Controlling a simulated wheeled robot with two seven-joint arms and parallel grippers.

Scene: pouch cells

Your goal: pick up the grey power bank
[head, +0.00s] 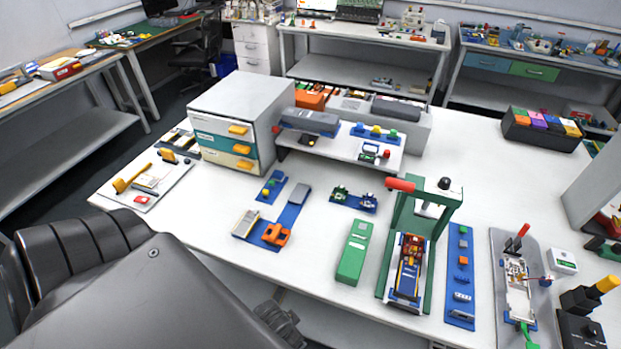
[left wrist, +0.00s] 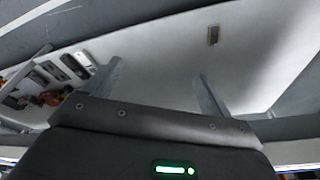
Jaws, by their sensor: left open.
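A grey slab-like block (head: 245,223) lies on the white bench near its front edge, left of an orange clip piece (head: 276,234). A smaller grey block (head: 298,194) lies at the back end of a blue strip. I cannot tell for sure which of them is the power bank. In the left wrist view, my left gripper (left wrist: 158,88) has its fingers apart with nothing between them. A small brownish-grey block (left wrist: 213,35) lies on a pale surface beyond the fingertips. My left arm fills the lower left of the head view. My right gripper is not in view.
A grey drawer cabinet (head: 225,120) and a raised shelf (head: 350,150) stand at the back left. A green case (head: 353,252) and a green press frame (head: 425,205) stand right of the blue strip. A tray of tools (head: 145,190) lies at the far left.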

